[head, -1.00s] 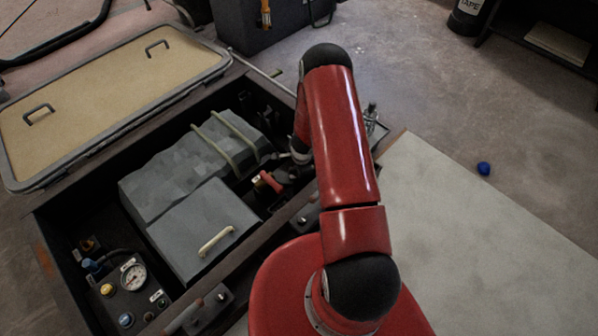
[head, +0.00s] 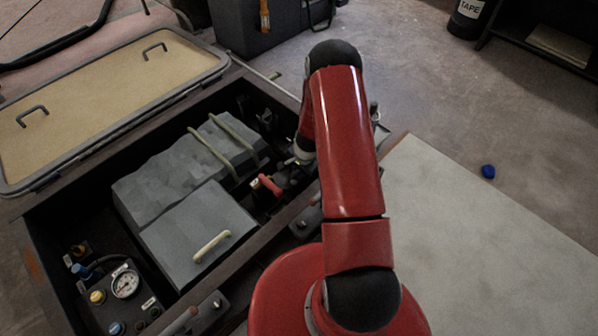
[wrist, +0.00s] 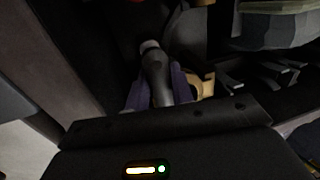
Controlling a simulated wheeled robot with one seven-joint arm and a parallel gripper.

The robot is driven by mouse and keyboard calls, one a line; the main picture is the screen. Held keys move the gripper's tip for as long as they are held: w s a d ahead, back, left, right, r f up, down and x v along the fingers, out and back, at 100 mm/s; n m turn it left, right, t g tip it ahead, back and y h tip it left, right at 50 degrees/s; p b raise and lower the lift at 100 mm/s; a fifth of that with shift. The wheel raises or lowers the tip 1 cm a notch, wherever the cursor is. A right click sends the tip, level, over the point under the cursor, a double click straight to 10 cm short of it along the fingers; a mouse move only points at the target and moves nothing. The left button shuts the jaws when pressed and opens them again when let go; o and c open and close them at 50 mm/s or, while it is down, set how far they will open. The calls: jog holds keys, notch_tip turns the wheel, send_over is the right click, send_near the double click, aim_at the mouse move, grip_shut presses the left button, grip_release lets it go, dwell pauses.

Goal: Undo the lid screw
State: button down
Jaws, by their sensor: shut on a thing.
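My gripper (wrist: 157,88) shows in the wrist view, with purple pads on both sides of a dark grey rounded stem (wrist: 154,68) that has a paler tip. It is shut on this stem. I cannot tell whether the stem is part of the lid screw or a separate tool. In the head view my red arm reaches down at the right edge of an open dark well and hides the gripper. No lid screw can be made out for certain in either view.
The well holds a grey box (head: 200,235) with a pale handle, a red handle (head: 270,184) and a gauge panel (head: 125,284). A tan hatch lid (head: 95,100) lies open at upper left. A pale board (head: 470,230) lies at right.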

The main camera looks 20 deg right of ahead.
jog(key=c, duration=1.3)
grip_release()
jog(key=shift+o, duration=0.2)
notch_tip(320, 180, up, 8)
jog(key=s+p, duration=0.1)
jog(key=shift+s+d+f, duration=0.15)
jog(key=shift+d+f, duration=0.05)
jog(key=shift+d, duration=0.1)
jog(key=shift+r, duration=0.1)
